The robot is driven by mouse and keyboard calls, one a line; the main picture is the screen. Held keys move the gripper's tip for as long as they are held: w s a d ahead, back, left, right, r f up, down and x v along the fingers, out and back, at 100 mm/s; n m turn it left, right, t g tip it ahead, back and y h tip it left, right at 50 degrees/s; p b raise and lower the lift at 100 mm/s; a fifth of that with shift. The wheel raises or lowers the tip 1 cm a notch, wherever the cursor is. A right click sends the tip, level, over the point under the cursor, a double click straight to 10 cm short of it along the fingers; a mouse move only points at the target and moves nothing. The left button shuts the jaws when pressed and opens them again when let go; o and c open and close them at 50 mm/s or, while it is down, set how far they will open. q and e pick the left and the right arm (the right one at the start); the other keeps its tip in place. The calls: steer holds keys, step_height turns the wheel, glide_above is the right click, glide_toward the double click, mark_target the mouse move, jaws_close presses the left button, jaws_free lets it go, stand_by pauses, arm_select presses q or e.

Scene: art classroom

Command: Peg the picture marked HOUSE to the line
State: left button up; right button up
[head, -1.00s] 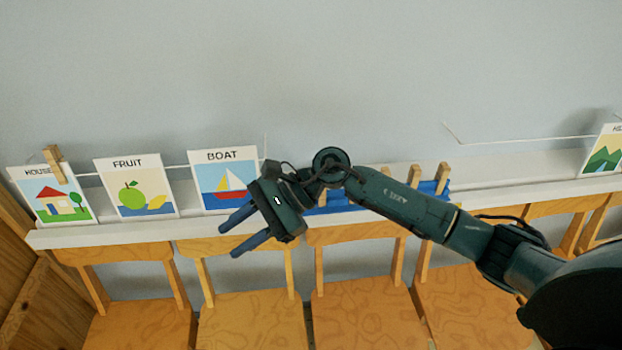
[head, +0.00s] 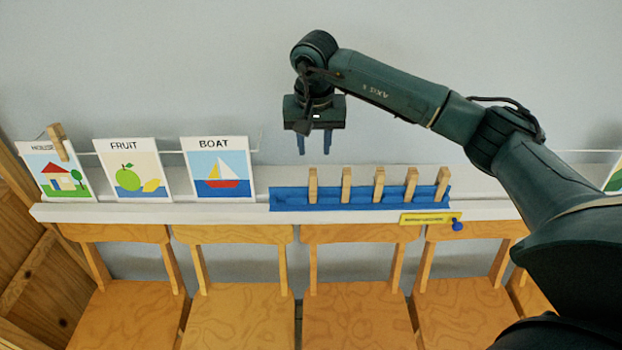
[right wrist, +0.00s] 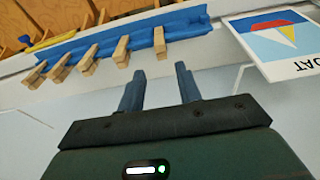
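The HOUSE picture (head: 62,182) stands at the far left of the white ledge, with a red-roofed house on it. A wooden peg (head: 60,143) sits tilted over its top edge, near the right corner, beside the white line (head: 168,152). Whether the peg grips the line is too small to tell. My right gripper (head: 314,150) is open and empty, pointing down above the left end of the blue peg rack (head: 330,206). Its parted fingers (right wrist: 160,80) show nothing between them in the right wrist view. Several wooden pegs (head: 346,184) stand in the rack. My left gripper is out of view.
The FRUIT picture (head: 132,172) and BOAT picture (head: 217,172) stand right of HOUSE. BOAT also shows in the right wrist view (right wrist: 262,45). A yellow label (head: 425,219) hangs on the ledge front. Wooden chairs (head: 240,315) line the front below. Another picture (head: 615,180) is partly visible far right.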

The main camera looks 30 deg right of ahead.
mark_target(313, 172)
steer(key=f+b, duration=0.2)
steer(key=f, duration=0.1)
steer(key=w+f+b, duration=0.1)
steer(key=f+b, duration=0.1)
steer(key=f, duration=0.1)
steer(key=f+b, duration=0.2)
steer(key=f, duration=0.2)
steer(key=shift+w+d, duration=0.2)
steer(key=shift+d, duration=0.05)
steer(key=shift+f, duration=0.3)
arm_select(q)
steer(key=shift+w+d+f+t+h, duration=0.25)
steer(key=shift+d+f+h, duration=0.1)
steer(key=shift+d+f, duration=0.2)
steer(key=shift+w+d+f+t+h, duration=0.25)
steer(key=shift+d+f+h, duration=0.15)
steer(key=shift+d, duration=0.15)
arm_select(e)
steer(key=c, duration=0.7)
steer(key=shift+r+p, duration=1.85)
steer(key=shift+r, duration=1.35)
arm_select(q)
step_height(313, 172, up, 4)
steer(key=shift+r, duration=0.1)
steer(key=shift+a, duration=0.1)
